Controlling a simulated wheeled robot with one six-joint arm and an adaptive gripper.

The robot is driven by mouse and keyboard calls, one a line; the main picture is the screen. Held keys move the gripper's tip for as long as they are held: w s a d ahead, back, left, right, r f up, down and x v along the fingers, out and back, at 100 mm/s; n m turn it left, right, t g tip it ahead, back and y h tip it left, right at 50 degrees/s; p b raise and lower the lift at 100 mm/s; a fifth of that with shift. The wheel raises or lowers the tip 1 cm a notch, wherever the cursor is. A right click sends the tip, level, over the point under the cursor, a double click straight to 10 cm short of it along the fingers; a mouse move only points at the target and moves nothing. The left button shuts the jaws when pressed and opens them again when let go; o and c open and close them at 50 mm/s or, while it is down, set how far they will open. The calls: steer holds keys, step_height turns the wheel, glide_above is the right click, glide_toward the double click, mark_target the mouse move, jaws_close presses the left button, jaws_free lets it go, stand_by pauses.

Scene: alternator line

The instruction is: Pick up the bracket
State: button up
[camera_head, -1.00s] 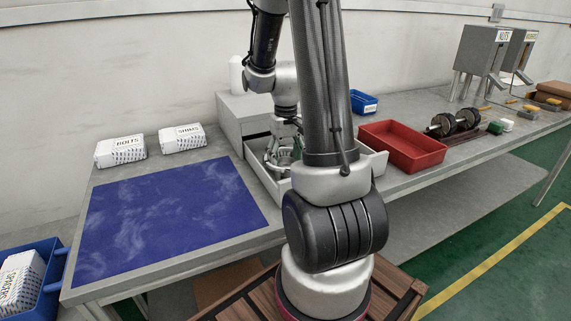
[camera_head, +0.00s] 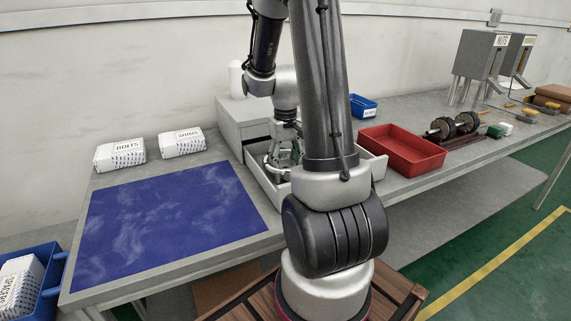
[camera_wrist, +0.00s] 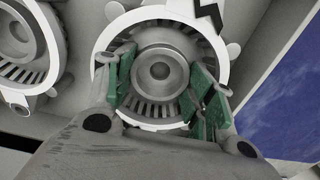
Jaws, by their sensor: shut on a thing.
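The bracket (camera_wrist: 162,38) is a round, grey, slotted end housing with a pale rim and a central hub. It fills the middle of the wrist view. My gripper (camera_wrist: 158,88) is shut on it, with green finger pads on either side of the hub. In the head view my gripper (camera_head: 283,153) is down in the open grey drawer (camera_head: 257,183), partly hidden by my arm. A second similar bracket (camera_wrist: 22,45) lies to the left in the wrist view. I cannot tell whether the held bracket touches the drawer floor.
A blue mat (camera_head: 165,220) lies left of the drawer, with a bolts box (camera_head: 120,155) and a shims box (camera_head: 182,142) behind it. A red tray (camera_head: 405,150) and a small blue bin (camera_head: 363,106) stand to the right. The mat is clear.

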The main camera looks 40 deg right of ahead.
mark_target(285, 164)
step_height(285, 164, up, 18)
steer(key=shift+f, duration=0.25)
